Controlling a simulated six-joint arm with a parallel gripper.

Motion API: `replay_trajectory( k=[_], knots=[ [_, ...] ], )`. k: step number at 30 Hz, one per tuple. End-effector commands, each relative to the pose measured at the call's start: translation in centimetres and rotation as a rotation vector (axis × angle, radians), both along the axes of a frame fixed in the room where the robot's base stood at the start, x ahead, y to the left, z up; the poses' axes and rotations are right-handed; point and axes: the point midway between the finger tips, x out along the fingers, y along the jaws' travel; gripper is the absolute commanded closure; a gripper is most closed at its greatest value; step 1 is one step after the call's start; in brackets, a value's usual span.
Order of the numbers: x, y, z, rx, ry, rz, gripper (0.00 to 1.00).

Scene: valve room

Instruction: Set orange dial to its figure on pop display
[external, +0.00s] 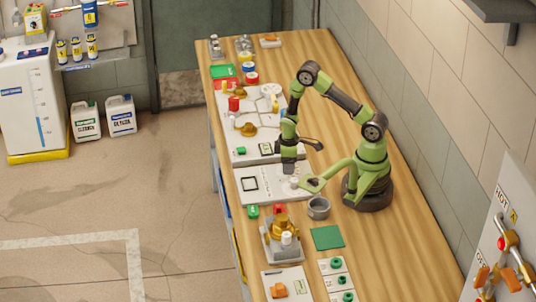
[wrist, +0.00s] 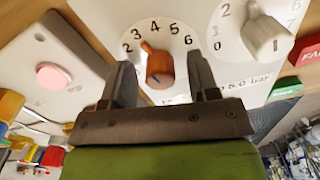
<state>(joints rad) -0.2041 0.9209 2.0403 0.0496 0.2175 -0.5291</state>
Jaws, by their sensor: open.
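The orange dial (wrist: 158,66) sits on a round white scale in the wrist view, with figures 2 to 6 visible around it. Its narrow end points up and slightly left, near 3 and 4; which end is the pointer is not clear. My gripper (wrist: 160,68) is open, with one finger on each side of the dial; I cannot tell whether they touch it. In the external view my gripper (external: 287,166) is low at the bench panels, and I cannot make out the orange dial there. I cannot identify the pop display in either view.
A white dial (wrist: 264,36) with its own scale is close on the right in the wrist view. Red (wrist: 297,58) and green (wrist: 285,89) blocks lie beyond it. A pink button (wrist: 55,76) is at left. A grey cup (external: 318,208) stands near my base.

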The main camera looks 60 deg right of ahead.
Motion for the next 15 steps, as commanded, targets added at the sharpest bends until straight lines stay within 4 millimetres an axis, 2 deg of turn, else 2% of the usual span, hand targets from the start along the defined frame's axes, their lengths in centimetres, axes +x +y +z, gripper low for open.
replay_trajectory(
  k=[2,3,9,15],
  knots=[
    [0.0,0.0,0.02,0.0,0.0,0.0,0.45],
    [0.0,0.0,0.02,0.0,0.0,0.0,0.5],
    [-0.01,-0.01,0.04,0.0,0.0,0.0,0.95],
    [-0.01,-0.01,0.05,0.0,0.0,-0.01,0.95]
  ],
)
